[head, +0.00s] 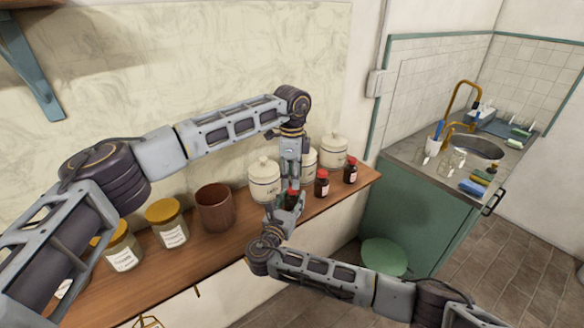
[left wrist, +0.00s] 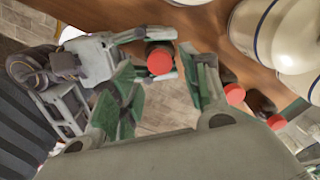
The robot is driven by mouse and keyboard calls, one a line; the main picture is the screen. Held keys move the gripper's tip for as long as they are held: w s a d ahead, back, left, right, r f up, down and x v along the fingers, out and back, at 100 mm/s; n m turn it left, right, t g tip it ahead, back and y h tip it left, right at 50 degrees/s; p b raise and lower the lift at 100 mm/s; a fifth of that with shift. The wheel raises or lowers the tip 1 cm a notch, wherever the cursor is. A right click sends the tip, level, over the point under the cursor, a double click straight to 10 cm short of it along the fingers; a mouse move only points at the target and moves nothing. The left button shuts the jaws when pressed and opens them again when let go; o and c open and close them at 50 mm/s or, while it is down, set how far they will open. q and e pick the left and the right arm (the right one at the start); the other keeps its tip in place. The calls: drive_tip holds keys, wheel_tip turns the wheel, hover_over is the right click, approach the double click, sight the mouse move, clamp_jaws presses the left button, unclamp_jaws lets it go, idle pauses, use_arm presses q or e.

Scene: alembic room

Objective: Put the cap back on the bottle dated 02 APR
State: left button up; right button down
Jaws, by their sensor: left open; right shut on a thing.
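A dark bottle (head: 293,202) with a red cap (left wrist: 160,61) stands on the wooden shelf or just above it; I cannot tell which. The cap appears to sit on its top. My right gripper (head: 280,208) is shut on this bottle from the front. My left gripper (head: 291,180) points down just above the cap, open, with its green fingers on either side of it in the left wrist view (left wrist: 163,78). Two more dark bottles with red caps, a nearer one (head: 321,185) and a farther one (head: 350,171), stand to the right. Dates on the labels are unreadable.
White lidded canisters (head: 264,182) stand behind the bottles, close to my grippers. A brown cup (head: 214,208) and yellow-lidded jars (head: 167,223) stand to the left on the shelf (head: 205,256). A green stool (head: 384,257) and a sink counter (head: 425,170) are at the right.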

sight(292, 201)
use_arm(q)
drive_tip(key=shift+f, duration=1.9)
clamp_jaws()
